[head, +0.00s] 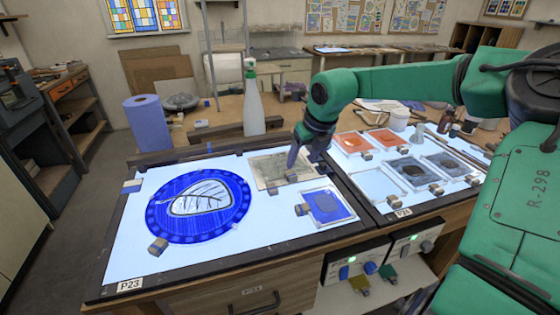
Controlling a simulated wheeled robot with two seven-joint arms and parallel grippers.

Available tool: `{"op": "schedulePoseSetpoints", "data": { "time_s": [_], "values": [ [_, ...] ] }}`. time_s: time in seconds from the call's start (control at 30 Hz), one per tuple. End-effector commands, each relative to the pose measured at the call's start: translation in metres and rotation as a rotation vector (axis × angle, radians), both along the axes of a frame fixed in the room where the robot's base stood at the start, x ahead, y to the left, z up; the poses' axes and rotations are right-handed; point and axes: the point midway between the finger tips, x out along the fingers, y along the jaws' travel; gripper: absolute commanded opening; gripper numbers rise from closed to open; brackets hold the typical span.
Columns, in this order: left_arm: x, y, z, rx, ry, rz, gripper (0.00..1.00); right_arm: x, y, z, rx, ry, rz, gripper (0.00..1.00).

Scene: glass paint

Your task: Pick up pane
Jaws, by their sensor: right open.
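A round blue pane (240,190) with a clear leaf shape lies flat on the lit left light table (190,268). A small square blue pane (327,206) lies on the same table at its right. A thin greyish-beige sheet (268,172) lies behind it; I cannot tell if it is glass or paper. My right gripper (304,160) points down at the right edge of this sheet, open, with nothing seen between its fingers. Whether its tips touch the surface is unclear. My left gripper is not in view.
Small blocks sit by the panes, one (158,246) at the round pane's lower edge. The right light table holds two orange panes (354,142) and several greyish ones (447,164). A spray bottle (253,105) and a blue roll (147,125) stand behind. The left table's front is clear.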

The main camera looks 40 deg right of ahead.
Motion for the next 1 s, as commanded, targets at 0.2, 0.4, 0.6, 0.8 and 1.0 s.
{"op": "schedulePoseSetpoints", "data": {
  "time_s": [0.2,0.4,0.6,0.8,1.0],
  "values": [
    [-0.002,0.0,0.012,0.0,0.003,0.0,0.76,0.013,-0.002,-0.03,0.001,0.003,0.0,0.68],
    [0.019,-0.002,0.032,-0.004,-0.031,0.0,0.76,0.026,-0.005,-0.054,0.0,0.005,0.0,0.68],
    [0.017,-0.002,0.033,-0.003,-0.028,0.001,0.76,0.034,-0.006,-0.075,0.001,0.0,-0.001,0.68],
    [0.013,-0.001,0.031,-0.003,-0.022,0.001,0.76,0.034,-0.006,-0.075,0.001,-0.002,0.0,0.56],
    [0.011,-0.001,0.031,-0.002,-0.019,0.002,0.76,0.034,-0.006,-0.075,0.001,-0.001,-0.001,0.0]
  ]
}}
